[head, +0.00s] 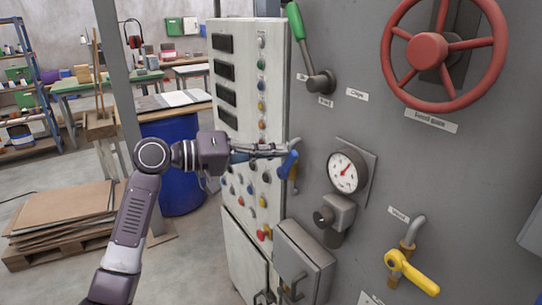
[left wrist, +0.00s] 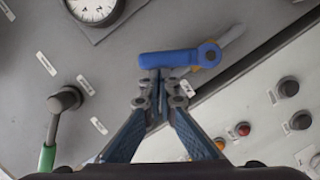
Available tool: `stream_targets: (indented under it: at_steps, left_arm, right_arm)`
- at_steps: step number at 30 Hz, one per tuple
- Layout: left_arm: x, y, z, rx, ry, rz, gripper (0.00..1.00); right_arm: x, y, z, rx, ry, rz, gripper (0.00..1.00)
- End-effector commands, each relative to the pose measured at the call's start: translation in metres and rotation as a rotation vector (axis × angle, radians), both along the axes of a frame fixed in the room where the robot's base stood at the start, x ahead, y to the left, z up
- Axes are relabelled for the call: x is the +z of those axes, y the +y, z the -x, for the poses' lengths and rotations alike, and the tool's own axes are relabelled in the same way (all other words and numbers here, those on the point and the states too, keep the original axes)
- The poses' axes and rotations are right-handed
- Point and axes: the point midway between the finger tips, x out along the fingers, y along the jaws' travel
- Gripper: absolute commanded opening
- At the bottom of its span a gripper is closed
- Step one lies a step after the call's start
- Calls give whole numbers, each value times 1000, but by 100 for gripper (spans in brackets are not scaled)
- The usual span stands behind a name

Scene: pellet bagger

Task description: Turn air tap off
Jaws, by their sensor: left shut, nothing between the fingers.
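A tap with a blue lever handle (head: 288,165) sits on the machine's grey front, near the corner with the white control panel. The tap's label is not readable. My right gripper is not in view.
A pressure gauge (head: 346,170) and a grey knob valve (head: 335,213) are right of the blue tap. A yellow-handled tap (head: 413,272) is lower right. A green lever (head: 299,25) and red handwheel (head: 428,50) are above. The white button panel (head: 237,140) is left.

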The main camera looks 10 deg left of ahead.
Motion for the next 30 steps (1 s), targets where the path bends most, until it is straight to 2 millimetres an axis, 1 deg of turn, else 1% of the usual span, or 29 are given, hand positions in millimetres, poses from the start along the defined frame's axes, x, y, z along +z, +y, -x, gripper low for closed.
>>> stream_targets:
  at_steps: [1, 12, 21, 30]
  left_arm:
    - [-3, -2, 3, -1, -34, -37, 0]
    - [-11, -19, 20, -2, -280, -286, 0]
    - [-23, -30, 31, -2, -475, -481, 0]
    - [-35, -37, 38, -2, -627, -634, 0]
  right_arm:
    - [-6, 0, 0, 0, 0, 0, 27]
    - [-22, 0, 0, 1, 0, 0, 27]
    - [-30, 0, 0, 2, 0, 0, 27]
    - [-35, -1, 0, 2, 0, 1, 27]
